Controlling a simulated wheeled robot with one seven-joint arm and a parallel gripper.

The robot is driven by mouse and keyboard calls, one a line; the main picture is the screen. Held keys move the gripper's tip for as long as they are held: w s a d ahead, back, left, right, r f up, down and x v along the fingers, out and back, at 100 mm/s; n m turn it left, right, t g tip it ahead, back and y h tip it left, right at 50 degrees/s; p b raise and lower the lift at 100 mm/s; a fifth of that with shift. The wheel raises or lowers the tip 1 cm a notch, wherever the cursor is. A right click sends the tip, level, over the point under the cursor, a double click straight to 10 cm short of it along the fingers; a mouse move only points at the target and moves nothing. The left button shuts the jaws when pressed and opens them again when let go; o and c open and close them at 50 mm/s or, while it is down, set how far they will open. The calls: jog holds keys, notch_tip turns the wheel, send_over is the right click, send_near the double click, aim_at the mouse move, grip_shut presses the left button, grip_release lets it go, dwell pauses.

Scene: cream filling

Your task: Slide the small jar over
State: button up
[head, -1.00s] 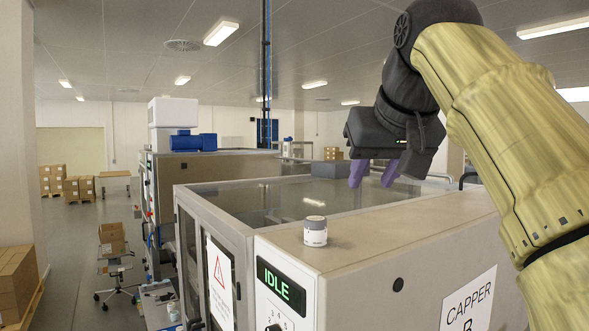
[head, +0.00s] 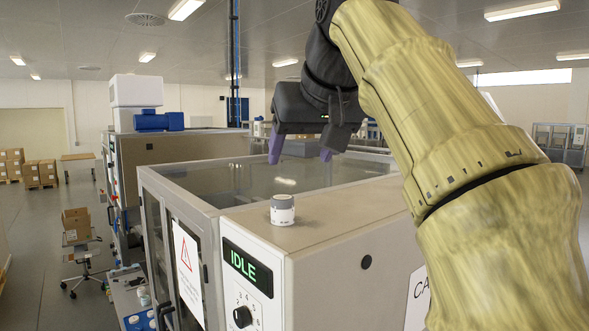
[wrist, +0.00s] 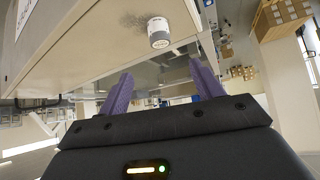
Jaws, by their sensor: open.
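The small jar (head: 282,210) is white with a grey lid. In the wrist view the jar (wrist: 158,36) shows beyond the fingers, near the edge of the machine top. My gripper (head: 300,156) has purple fingers spread apart with nothing between them. It hangs above and behind the jar in the head view, clear of it. In the wrist view the gripper (wrist: 158,88) is also open and empty.
A glass-topped enclosure (head: 190,180) lies behind and left of the machine top. The front panel carries a lit IDLE display (head: 247,268) and a knob. The machine top around the jar is clear.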

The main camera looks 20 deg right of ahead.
aim_at(285, 198)
jog(key=p+x, duration=0.2)
jog(key=x, duration=1.5)
jog(key=shift+w, duration=0.1)
jog(key=c, duration=1.1)
jog(key=shift+d, duration=0.1)
